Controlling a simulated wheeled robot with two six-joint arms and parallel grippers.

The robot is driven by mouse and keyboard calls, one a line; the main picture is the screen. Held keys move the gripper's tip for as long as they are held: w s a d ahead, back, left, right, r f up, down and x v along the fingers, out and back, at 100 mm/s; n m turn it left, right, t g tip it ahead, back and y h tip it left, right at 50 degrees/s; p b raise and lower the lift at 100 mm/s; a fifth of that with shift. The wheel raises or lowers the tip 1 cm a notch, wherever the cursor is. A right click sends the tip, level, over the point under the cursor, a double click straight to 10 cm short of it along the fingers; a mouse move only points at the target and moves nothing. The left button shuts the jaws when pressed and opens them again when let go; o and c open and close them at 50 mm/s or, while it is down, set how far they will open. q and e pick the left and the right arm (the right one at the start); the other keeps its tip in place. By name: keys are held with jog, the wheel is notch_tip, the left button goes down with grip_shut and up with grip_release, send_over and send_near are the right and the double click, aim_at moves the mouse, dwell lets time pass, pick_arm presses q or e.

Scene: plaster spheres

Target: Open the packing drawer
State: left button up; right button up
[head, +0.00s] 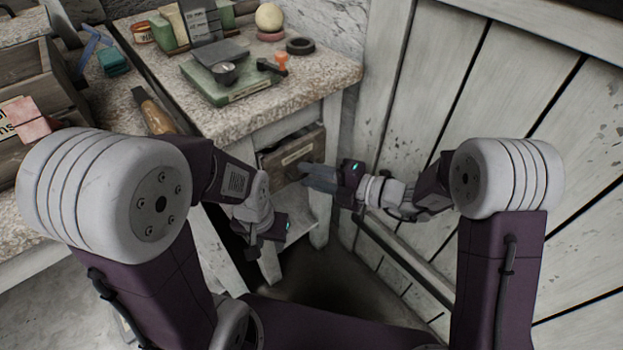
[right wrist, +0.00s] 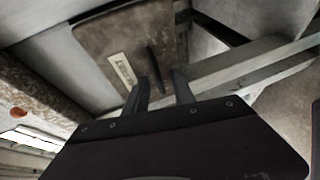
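The packing drawer (head: 293,158) is a brown wooden front with a pale label, set under the speckled worktop. The right wrist view shows the drawer front (right wrist: 110,45) with its label and a dark upright handle (right wrist: 155,66). I cannot tell whether it stands slightly out from its frame. My right gripper (head: 312,178) is just in front of the drawer's right side.
A plank wall (head: 440,90) closes off the right side. A wooden crate (head: 40,85) stands at left.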

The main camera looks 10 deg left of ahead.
grip_shut()
dwell(1.4)
